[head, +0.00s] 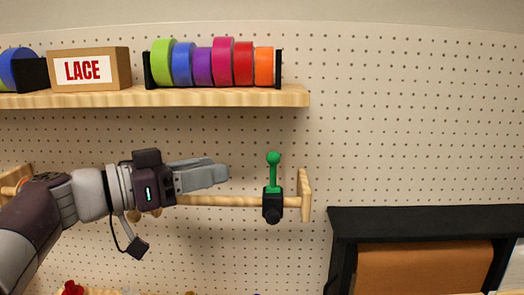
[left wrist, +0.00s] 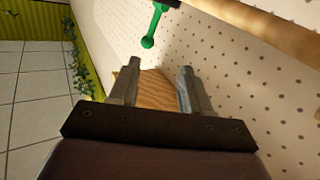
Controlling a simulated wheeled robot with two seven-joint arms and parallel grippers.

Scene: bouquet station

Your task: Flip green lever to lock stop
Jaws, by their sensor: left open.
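The green lever (head: 273,170) stands upright with a ball tip on a black stop block (head: 272,205). The block sits on a horizontal wooden rod (head: 235,201) near its right end. My left gripper (head: 226,174) is to the left of the lever, level with its shaft, and apart from it. In the left wrist view the fingers (left wrist: 158,88) are spread with nothing between them, and the green lever (left wrist: 152,28) shows above them near the top. My right gripper is out of view.
A wooden bracket (head: 305,194) holds the rod's right end on the pegboard (head: 420,120). A shelf (head: 200,97) above carries coloured ribbon rolls (head: 203,65) and a LACE box (head: 90,68). A black frame with a brown roll (head: 420,268) stands at lower right.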

